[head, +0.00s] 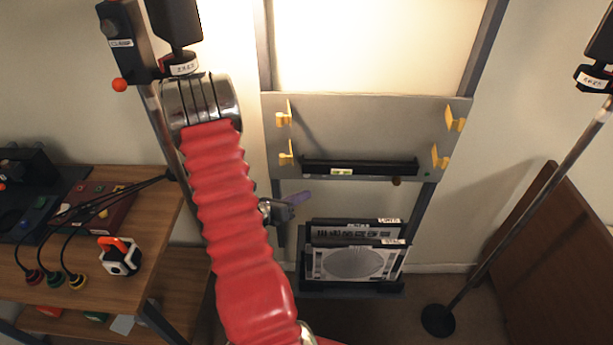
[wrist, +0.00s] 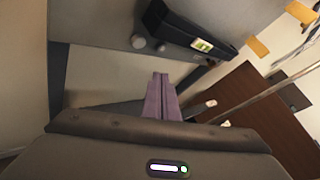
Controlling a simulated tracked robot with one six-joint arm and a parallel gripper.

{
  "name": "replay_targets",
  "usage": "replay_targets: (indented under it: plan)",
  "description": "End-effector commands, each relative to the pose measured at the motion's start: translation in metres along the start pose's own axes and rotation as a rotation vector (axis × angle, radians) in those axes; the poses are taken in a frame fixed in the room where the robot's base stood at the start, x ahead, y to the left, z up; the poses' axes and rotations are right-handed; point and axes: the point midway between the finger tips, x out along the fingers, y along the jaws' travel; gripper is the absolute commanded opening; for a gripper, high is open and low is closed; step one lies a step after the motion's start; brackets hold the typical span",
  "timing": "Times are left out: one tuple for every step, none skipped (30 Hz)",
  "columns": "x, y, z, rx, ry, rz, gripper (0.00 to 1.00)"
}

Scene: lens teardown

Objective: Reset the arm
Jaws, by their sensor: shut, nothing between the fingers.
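My arm is in a red ribbed sleeve and reaches up through the middle of the head view. My gripper (head: 299,198) shows there as a purple tip beside the sleeve, in front of the frame's left post. In the wrist view my gripper (wrist: 161,82) has its two purple fingers together, with nothing between them. The fingers point towards the panel and its dark ledge and touch nothing that I can see. Part of the gripper is hidden behind the sleeve in the head view.
A grey panel (head: 375,130) with yellow clips carries a black ledge (head: 360,168). Below it, a rack holds flat labelled plates (head: 352,262). A wooden bench (head: 150,240) with cables and a white-and-orange device (head: 119,257) stands left. A stand pole (head: 530,190) and brown board (head: 560,250) are right.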

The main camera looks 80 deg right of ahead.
Motion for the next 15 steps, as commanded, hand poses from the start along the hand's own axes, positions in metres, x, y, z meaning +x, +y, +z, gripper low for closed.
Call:
replay_targets:
  plan:
    - [-0.0030,-0.0017,-0.0019,-0.002,0.000,0.001,0.00]
    - [-0.0043,-0.0026,-0.0028,-0.001,0.000,0.001,0.00]
    - [-0.0059,-0.0038,-0.0038,-0.001,0.000,0.001,0.00]
    - [-0.0069,-0.0046,-0.0046,0.000,0.000,0.001,0.00]
    - [-0.0076,-0.0052,-0.0052,0.000,0.000,0.000,0.00]
    - [-0.0082,-0.0058,-0.0057,0.000,0.000,0.000,0.00]
    - [-0.0084,-0.0060,-0.0059,0.000,0.000,0.000,0.00]
    - [-0.0085,-0.0061,-0.0060,0.000,0.000,0.000,0.00]
    - [-0.0084,-0.0061,-0.0060,0.001,0.000,0.000,0.00]
    - [-0.0083,-0.0061,-0.0059,0.001,0.000,0.000,0.00]
    - [-0.0083,-0.0060,-0.0059,0.001,0.000,0.000,0.00]
    - [-0.0083,-0.0060,-0.0058,0.001,0.000,0.000,0.00]
    - [-0.0083,-0.0060,-0.0058,0.001,0.000,0.000,0.00]
    - [-0.0082,-0.0060,-0.0058,0.001,0.000,0.000,0.00]
    - [-0.0082,-0.0060,-0.0058,0.001,0.000,0.000,0.00]
